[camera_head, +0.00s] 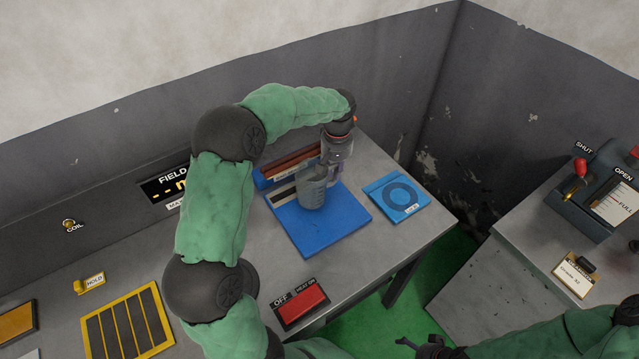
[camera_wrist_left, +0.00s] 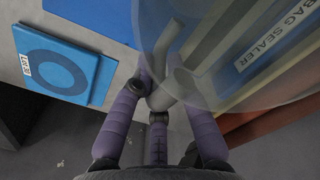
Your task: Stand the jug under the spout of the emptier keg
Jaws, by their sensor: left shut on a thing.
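The jug (camera_head: 312,190) is a clear grey, see-through vessel, upright over the blue plate of the bag sealer; I cannot tell whether it touches the plate. In the left wrist view its see-through body (camera_wrist_left: 235,65) fills the upper right. My left gripper (camera_head: 333,158) reaches down from behind it. In the left wrist view, the purple fingers of that gripper (camera_wrist_left: 160,98) are closed around the jug's grey handle. My right gripper (camera_head: 425,346) is at the bottom edge, dark and partly cut off, its jaws unclear. No keg or spout is clearly recognisable.
The bag sealer's blue plate (camera_head: 335,235) lies beside a blue pad with a ring (camera_head: 398,197). A red heat switch (camera_head: 300,303) and yellow-framed grille (camera_head: 128,325) are nearer. A gap separates the right bench (camera_head: 490,290), which carries a dark unit (camera_head: 590,215) marked SHUT, OPEN and FULL.

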